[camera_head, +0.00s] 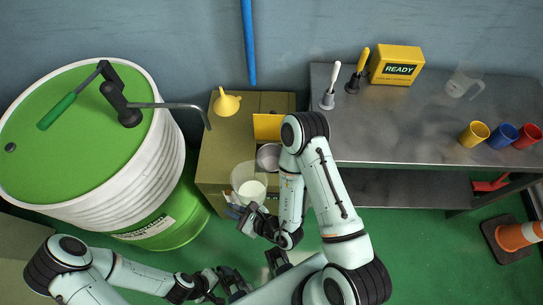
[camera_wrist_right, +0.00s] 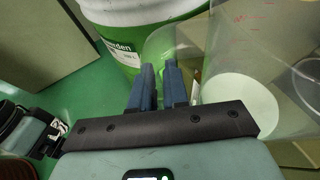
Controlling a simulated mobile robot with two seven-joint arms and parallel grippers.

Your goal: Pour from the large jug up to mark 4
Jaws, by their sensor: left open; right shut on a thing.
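A large clear jug (camera_head: 243,172) with pale contents in its lower part is at the front of the olive cabinet; it also shows in the right wrist view (camera_wrist_right: 235,50), with faint red marks on its wall. My right gripper (camera_head: 245,213) is shut on this jug's near side, apparently at the handle; the fingers (camera_wrist_right: 160,85) hide part of the grip. A smaller clear jug (camera_head: 462,85) stands on the steel bench at the back right. My left gripper (camera_head: 225,283) is open and empty, low in the head view, apart from the jugs.
A green-topped drum (camera_head: 80,130) with a hand pump (camera_head: 122,102) stands left. The olive cabinet (camera_head: 215,165) bears a yellow funnel (camera_head: 227,103); a grey metal pot (camera_head: 268,157) is behind the jug. The bench (camera_head: 400,125) holds colored cups, two handled tools and a READY box (camera_head: 396,66).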

